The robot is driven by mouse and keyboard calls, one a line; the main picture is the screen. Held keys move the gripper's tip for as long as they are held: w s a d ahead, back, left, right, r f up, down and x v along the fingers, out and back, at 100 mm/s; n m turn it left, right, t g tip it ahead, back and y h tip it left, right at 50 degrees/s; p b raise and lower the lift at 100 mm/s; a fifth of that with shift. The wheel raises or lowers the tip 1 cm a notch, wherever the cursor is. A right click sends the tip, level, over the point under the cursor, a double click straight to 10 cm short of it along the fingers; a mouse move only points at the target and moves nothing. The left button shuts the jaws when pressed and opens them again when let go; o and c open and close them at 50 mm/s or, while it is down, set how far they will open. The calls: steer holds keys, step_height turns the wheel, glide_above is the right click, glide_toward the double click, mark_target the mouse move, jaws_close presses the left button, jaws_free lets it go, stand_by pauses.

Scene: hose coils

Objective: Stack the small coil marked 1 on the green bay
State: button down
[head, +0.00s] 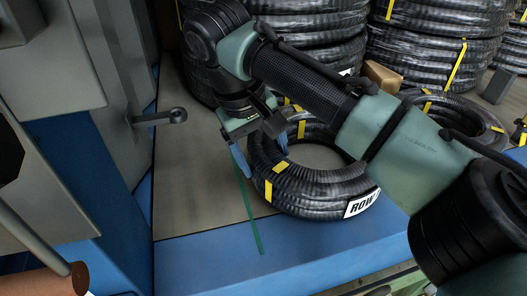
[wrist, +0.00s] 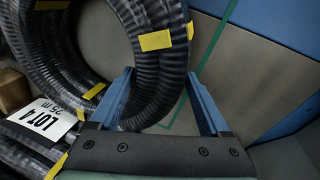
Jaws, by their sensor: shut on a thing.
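A small black ribbed coil (head: 310,180) with yellow tape bands lies at the front of the grey surface. A white label on its near right side reads "ROW"; the rest is cut off by my arm and I cannot read a 1. My gripper (head: 260,151) reaches down at its left side and is shut on its ring. In the wrist view the coil's ring (wrist: 145,65) passes between the blue fingers (wrist: 160,100). A thin green line (head: 248,215) runs on the surface left of the coil, also seen in the wrist view (wrist: 205,60); the rest of the green bay is hidden.
Large coil stacks (head: 320,50) stand at the back. Another coil (head: 450,110) lies right, partly behind my arm. A cardboard box (head: 382,76) sits between. A label reading "LOT" (wrist: 45,120) shows lower left in the wrist view. Grey surface left of the green line is clear.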

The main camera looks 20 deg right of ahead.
steer(key=shift+f, duration=0.2)
stand_by(0.6)
steer(key=shift+c, duration=0.2)
jaws_free()
steer(key=shift+o, duration=0.2)
steer(key=shift+s+f, duration=0.15)
steer(key=shift+f, duration=0.05)
steer(key=shift+r, duration=0.15)
steer(key=shift+p+v, duration=2.8)
steer(key=shift+v, duration=0.65)
steer(key=shift+r, duration=0.1)
steer(key=b+v, duration=0.2)
steer(key=v, duration=0.5)
steer(key=shift+r, duration=0.15)
